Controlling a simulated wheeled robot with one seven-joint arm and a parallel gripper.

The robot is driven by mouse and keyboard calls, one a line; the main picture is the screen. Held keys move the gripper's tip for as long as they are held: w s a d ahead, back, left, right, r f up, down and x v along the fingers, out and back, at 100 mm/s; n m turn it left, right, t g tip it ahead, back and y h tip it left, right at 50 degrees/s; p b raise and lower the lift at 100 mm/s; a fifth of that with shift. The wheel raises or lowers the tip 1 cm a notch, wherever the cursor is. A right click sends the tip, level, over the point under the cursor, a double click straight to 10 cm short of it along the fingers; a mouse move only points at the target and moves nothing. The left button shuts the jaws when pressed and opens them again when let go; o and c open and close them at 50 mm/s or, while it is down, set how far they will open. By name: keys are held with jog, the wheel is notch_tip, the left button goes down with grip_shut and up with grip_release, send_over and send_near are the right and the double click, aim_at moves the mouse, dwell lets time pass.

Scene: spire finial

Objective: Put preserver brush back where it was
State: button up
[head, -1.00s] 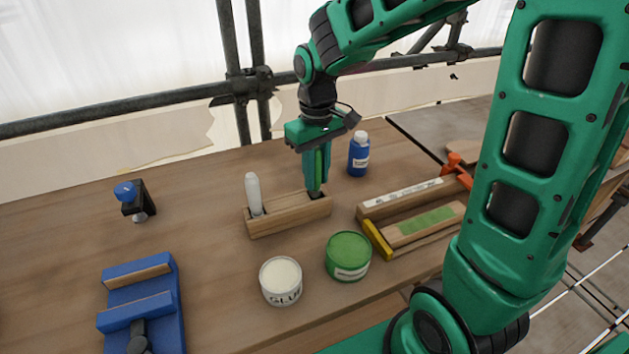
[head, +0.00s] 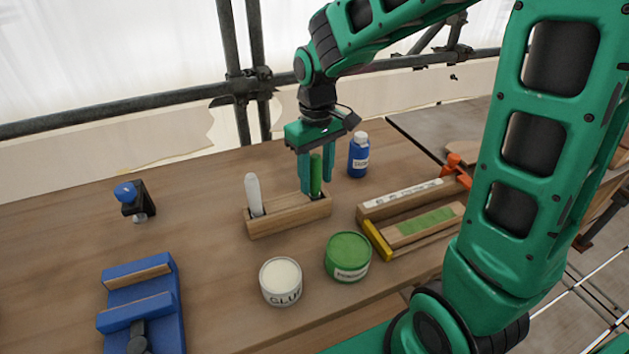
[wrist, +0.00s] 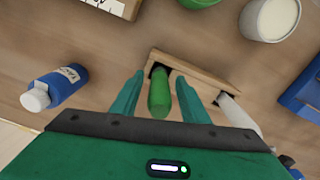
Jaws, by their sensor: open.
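The preserver brush has a green handle (head: 316,174) and stands upright in the right-hand slot of the wooden holder (head: 290,219). In the wrist view the green handle (wrist: 159,92) rises from the dark slot of the holder (wrist: 203,72). My gripper (head: 317,190) is open around the handle, with one finger on each side. In the wrist view gaps show between the fingers (wrist: 160,92) and the handle. The lower part of the brush is hidden in the slot. A white-handled brush (head: 254,194) stands in the left slot.
A green preserver tin (head: 348,257) and a white glue tin (head: 281,282) stand in front of the holder. A blue bottle (head: 358,155) stands behind right. A wooden piece in a clamp (head: 420,220) lies right. A blue vise (head: 140,305) and clamp (head: 132,200) are left.

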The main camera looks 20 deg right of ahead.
notch_tip(320, 180, up, 10)
jog(key=shift+r, duration=0.1)
jog(key=s+d+f+m, duration=0.3)
jog(key=s+d, duration=0.5)
jog(key=s, duration=0.3)
jog(key=s+d+f+m, duration=0.3)
jog(key=s+d+m, duration=0.3)
jog(key=s+d, duration=0.3)
jog(key=s, duration=0.3)
jog(key=shift+d+f, duration=0.15)
jog(key=shift+f, duration=0.2)
